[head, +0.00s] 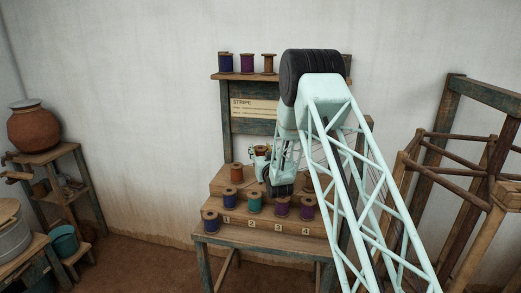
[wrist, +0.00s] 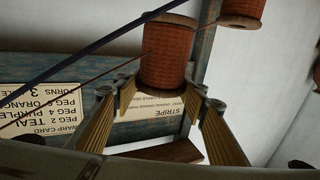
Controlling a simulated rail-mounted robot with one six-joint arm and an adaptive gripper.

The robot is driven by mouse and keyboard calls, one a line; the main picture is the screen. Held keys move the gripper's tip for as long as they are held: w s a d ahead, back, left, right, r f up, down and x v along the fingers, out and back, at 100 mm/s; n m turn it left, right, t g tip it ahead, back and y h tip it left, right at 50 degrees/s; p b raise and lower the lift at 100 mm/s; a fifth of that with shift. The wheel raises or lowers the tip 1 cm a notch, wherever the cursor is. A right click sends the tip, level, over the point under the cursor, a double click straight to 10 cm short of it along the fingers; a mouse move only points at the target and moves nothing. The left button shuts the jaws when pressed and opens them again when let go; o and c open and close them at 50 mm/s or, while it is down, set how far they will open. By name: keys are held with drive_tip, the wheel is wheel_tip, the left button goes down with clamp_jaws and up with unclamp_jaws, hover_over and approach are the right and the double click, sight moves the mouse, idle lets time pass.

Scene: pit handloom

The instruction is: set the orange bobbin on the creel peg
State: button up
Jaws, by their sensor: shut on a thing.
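In the wrist view an orange bobbin (wrist: 166,58) sits between the fingers of my gripper (wrist: 161,92), which is shut on it. Another orange bobbin (head: 237,173) stands on the upper step, left of my gripper. A second orange bobbin also shows at the top of the wrist view (wrist: 243,10). The creel peg itself is not clearly visible.
Blue (head: 230,198), teal (head: 254,202) and purple (head: 281,207) bobbins stand close together on the lower steps by number labels. A shelf (head: 230,76) above holds more bobbins. A STRIPE card (head: 255,108) hangs behind. A wooden frame (head: 450,140) stands at right.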

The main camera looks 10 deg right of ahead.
drive_tip(key=shift+f, duration=0.2)
drive_tip(key=shift+f+b, duration=2.15)
drive_tip(key=shift+f, duration=2.6)
drive_tip(key=shift+f, duration=0.15)
drive_tip(key=o, duration=1)
drive_tip(key=shift+c, duration=0.2)
